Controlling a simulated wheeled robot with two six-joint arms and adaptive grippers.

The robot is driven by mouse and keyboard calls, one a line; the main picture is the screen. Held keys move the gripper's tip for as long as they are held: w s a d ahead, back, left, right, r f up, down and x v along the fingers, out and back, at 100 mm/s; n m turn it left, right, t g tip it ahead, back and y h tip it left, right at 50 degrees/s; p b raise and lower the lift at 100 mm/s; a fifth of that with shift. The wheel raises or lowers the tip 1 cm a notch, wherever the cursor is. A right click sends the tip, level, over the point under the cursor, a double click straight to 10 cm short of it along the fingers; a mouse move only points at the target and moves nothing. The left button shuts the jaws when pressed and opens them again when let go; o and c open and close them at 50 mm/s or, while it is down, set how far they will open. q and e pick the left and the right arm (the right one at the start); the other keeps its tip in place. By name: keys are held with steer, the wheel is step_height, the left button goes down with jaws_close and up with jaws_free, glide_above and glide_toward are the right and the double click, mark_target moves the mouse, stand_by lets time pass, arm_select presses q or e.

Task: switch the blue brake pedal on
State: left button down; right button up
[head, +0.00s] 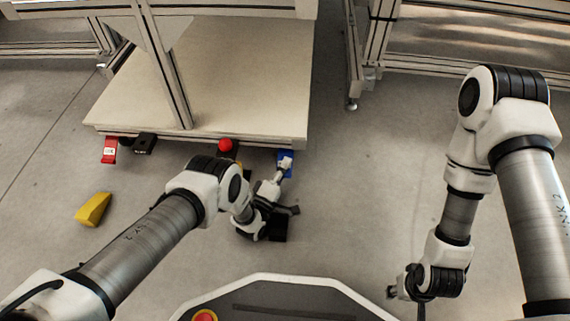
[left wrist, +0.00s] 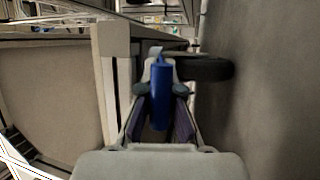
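The blue brake pedal (head: 289,173) is at the front right corner of the cart's underside in the head view, partly covered by my left gripper (head: 285,164). In the left wrist view the pedal (left wrist: 160,98) shows as an upright blue strip in line with the middle of my left gripper (left wrist: 161,72). The fingers lie close along both sides of the blue. I cannot tell whether they touch or grip it. My right gripper (head: 392,291) is low at the front, far from the pedal, mostly hidden by its own wrist.
A cart with a beige lower shelf (head: 245,95) stands ahead. A red pedal (head: 109,150) and black caster (head: 145,143) are at its left corner. A red button (head: 225,145) is mid-edge. A yellow wedge (head: 93,209) lies on the floor. A dark wheel (left wrist: 205,68) is beside the pedal.

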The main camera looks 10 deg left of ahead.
arm_select(q)
steer(key=c, duration=1.4)
jaws_free()
steer(key=shift+o, duration=0.2)
